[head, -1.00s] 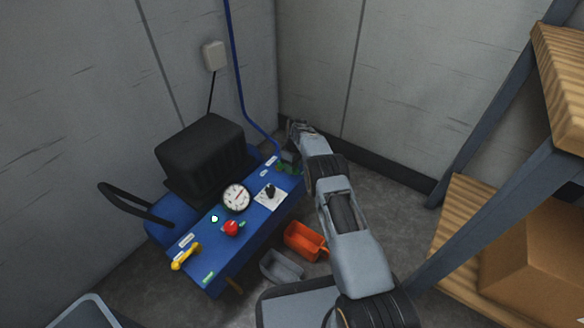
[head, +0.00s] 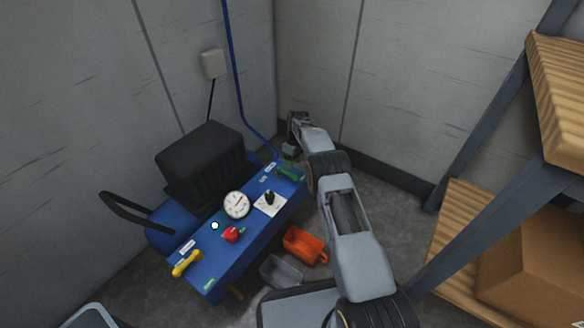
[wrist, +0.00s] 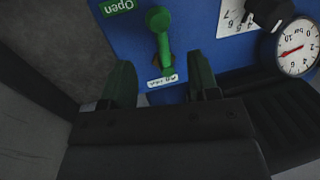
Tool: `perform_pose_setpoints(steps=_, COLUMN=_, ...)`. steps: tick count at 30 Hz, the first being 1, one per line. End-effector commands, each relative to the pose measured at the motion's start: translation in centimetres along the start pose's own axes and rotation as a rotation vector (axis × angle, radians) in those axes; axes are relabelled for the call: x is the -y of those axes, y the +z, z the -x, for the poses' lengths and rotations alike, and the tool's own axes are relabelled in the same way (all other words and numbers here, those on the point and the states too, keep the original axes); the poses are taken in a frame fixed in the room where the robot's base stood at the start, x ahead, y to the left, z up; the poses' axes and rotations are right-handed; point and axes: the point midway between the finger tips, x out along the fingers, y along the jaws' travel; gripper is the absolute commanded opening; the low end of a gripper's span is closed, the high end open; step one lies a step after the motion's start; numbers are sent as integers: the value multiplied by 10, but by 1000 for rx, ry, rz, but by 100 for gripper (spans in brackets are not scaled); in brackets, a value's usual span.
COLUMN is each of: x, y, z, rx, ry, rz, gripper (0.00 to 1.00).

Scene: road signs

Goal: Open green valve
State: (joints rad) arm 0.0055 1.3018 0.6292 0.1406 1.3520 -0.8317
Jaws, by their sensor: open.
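The green valve (wrist: 160,38) is a lever handle on the blue panel, seen in the wrist view at the top middle. Its round end is at the top and its lever points down toward the gap between my fingers. In the head view the green valve (head: 288,174) sits at the far right end of the panel. My gripper (wrist: 162,82) is open, with one dark green finger on each side of the gap and nothing held. In the head view my gripper (head: 291,150) is beside the valve's end of the panel. A green "Open" label (wrist: 118,6) is left of the valve.
The blue panel (head: 222,262) also bears a gauge (head: 236,204), a black knob (head: 270,198), a red knob (head: 232,235) and a yellow handle (head: 187,263). Orange (head: 303,246) and grey (head: 281,272) bins lie on the floor. A shelf (head: 470,228) stands at right.

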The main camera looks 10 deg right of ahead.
Motion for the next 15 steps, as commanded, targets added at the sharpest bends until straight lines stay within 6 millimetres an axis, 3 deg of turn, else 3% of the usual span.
perform_pose_setpoints(steps=1, x=2, y=0, z=16, rx=-1, ry=1, rz=1, gripper=55)
perform_pose_setpoints(steps=6, x=4, y=1, z=47, rx=1, ry=1, rz=3, gripper=55)
perform_pose_setpoints(steps=15, x=6, y=3, z=75, rx=1, ry=0, rz=3, gripper=55)
